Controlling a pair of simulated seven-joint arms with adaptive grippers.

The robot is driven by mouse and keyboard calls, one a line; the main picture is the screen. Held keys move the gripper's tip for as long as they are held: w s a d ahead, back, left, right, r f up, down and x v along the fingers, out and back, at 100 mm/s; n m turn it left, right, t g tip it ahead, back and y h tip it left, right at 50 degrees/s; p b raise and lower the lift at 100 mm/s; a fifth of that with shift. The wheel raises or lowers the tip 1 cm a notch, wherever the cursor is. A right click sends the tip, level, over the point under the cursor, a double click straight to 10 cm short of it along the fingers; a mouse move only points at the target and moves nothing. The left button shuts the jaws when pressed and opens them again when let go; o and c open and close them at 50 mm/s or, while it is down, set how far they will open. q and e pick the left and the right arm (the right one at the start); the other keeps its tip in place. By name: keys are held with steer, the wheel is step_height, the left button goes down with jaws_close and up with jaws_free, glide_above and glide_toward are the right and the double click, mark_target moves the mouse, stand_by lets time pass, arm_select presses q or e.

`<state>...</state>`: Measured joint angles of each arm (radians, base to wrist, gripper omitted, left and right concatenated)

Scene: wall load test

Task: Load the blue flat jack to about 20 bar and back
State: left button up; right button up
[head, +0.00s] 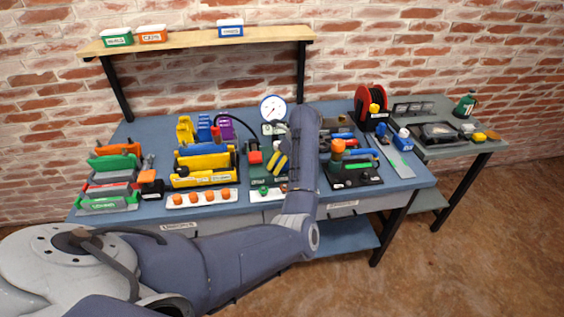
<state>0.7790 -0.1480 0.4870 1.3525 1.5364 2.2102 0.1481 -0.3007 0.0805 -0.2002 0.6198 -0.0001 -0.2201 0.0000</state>
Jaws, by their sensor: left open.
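A blue upright piece (204,128), possibly the blue flat jack, stands at the back of the blue table between a yellow piece (185,129) and a purple one (226,127). A white round gauge with a blue rim (273,108) stands to their right; its reading is too small to tell. My right gripper is out of view.
Orange knobs on a white strip (201,197) line the front edge. Yellow (205,168) and green-grey (108,203) holders stand left. A dark block with an orange knob (338,147) and a red reel (372,98) are right. A shelf (190,42) overhangs the back.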

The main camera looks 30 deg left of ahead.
arm_select(q)
steer(key=c, duration=1.2)
steer(key=shift+c, duration=0.2)
steer(key=m+t, duration=0.1)
steer(key=m, duration=0.2)
steer(key=m+t, duration=0.1)
steer(key=m, duration=0.2)
steer(key=shift+h, duration=0.4)
steer(key=m+t, duration=0.1)
steer(key=m, duration=0.1)
steer(key=m+h, duration=0.1)
steer(key=m, duration=0.2)
steer(key=shift+t+h, duration=0.3)
steer(key=shift+t, duration=0.1)
steer(key=m+h, duration=0.1)
steer(key=m, duration=0.2)
steer(key=m+h, duration=0.1)
steer(key=m, duration=0.2)
steer(key=shift+a+m, duration=0.1)
steer(key=shift+m, duration=0.2)
steer(key=shift+c, duration=0.2)
steer(key=m+h, duration=0.2)
steer(key=m, duration=0.3)
steer(key=shift+m, duration=0.3)
steer(key=o, duration=1.3)
